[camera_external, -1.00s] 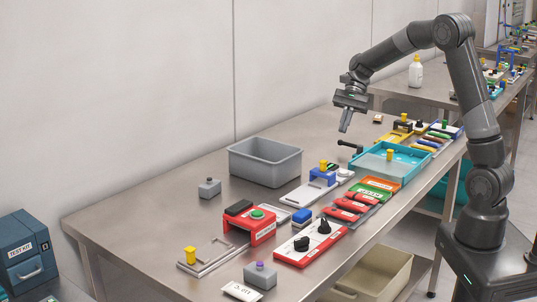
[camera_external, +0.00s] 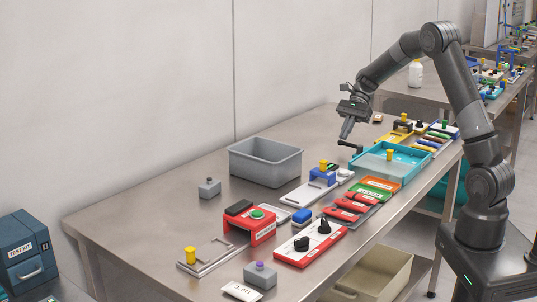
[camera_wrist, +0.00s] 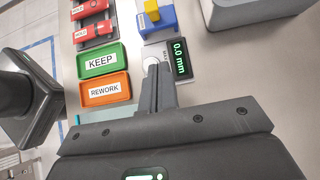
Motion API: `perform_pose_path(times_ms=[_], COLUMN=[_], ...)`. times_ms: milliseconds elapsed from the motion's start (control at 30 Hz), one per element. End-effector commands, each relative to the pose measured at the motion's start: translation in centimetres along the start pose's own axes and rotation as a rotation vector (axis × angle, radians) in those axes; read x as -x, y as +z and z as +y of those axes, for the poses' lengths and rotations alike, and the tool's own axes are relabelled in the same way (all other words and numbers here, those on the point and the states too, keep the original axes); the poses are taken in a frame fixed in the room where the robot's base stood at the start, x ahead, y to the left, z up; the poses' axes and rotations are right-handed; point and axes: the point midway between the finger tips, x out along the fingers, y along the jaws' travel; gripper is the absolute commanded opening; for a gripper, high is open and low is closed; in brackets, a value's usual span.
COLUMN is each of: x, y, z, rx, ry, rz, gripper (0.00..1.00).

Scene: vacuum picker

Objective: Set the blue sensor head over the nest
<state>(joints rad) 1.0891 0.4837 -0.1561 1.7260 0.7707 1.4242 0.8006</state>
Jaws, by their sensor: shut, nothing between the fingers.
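The blue sensor head (camera_external: 322,175) has a yellow knob on top and stands at the far part of a pale, narrow base plate (camera_external: 300,195). In the wrist view the blue head (camera_wrist: 158,20) is at the top, partly cut off, beside a display reading 0.0 mm (camera_wrist: 180,58). I cannot make out the nest for certain. My gripper (camera_external: 345,135) is shut and empty, above the bench and beyond the blue head. In the wrist view its closed fingers (camera_wrist: 153,68) point toward the display's plate and hide part of it.
A grey bin (camera_external: 265,163) stands behind the plate. A teal tray (camera_external: 378,175) lies to its right. Green KEEP (camera_wrist: 101,59) and orange REWORK (camera_wrist: 104,90) trays lie left of my fingers in the wrist view. A red stand (camera_external: 263,230) is nearer. Bare bench shows at the left.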

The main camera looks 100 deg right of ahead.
Motion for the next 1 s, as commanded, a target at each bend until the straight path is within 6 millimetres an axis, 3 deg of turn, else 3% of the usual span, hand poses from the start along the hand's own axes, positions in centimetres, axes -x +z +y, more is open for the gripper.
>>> perform_pose_path(times_ms=[400, 633, 1000], x=[-8.6, -10.5, -10.8], y=[0.4, 2.4, 2.8], z=[0.1, 0.0, 0.0], rx=[0.001, 0.001, 0.001], ry=[0.002, 0.001, 0.000], rz=[0.000, 0.001, 0.001], gripper=[0.00, 0.00, 0.00])
